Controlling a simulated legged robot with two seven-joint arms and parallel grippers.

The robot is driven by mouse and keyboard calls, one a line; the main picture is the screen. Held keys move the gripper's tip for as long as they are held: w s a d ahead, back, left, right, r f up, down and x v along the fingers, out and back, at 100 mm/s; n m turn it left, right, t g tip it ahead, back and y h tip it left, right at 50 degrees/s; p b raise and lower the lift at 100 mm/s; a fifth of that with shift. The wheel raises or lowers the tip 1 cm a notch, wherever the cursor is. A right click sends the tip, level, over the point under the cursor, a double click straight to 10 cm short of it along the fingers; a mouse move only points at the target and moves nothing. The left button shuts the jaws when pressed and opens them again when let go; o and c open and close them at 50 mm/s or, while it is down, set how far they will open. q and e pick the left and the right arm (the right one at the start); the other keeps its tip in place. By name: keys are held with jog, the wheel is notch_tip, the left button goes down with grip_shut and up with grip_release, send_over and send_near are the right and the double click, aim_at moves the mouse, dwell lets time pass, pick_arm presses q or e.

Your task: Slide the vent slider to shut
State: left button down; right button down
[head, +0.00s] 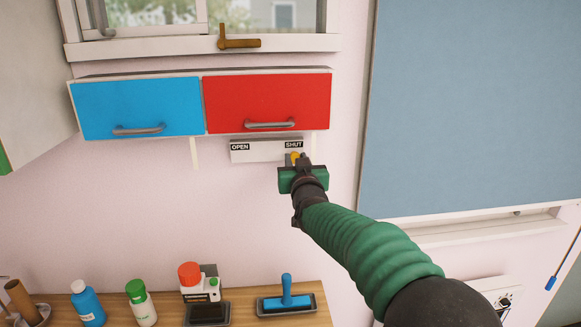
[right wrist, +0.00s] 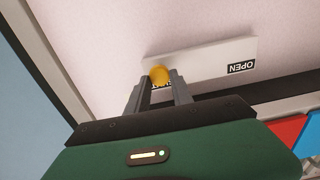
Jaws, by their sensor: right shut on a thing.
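The vent (head: 262,151) is a white plate on the pink wall under the red cabinet door, with OPEN at its left end and SHUT at its right. Its slider, a yellow knob (head: 295,158), is at the SHUT end. My right gripper (head: 297,164) is at that end and shut on the knob. In the right wrist view the two grey fingers (right wrist: 160,88) stand on either side of the yellow knob (right wrist: 159,75), partly covering the SHUT label. The OPEN label (right wrist: 241,68) shows clear there. My left gripper is not in view.
A blue cabinet door (head: 136,106) and a red one (head: 267,100) hang just above the vent. A large blue board (head: 475,105) is at the right. Below, a wooden counter (head: 245,312) holds bottles and a blue-handled tool (head: 287,296).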

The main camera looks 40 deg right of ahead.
jog(key=shift+s+d+f, duration=0.15)
jog(key=shift+d+f, duration=0.1)
jog(key=c, duration=1.3)
grip_release()
jog(key=shift+w+a, duration=0.25)
jog(key=shift+a, duration=0.15)
jog(key=shift+o, duration=1)
jog(key=shift+w+d, duration=0.1)
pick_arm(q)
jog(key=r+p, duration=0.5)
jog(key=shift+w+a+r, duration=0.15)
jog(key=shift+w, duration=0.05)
pick_arm(e)
jog(key=v, duration=1.6)
jog(key=shift+s+d, duration=0.25)
jog(key=shift+s, duration=0.2)
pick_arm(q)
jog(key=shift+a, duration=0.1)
pick_arm(e)
jog(key=shift+a+f, duration=0.1)
jog(key=shift+f, duration=0.05)
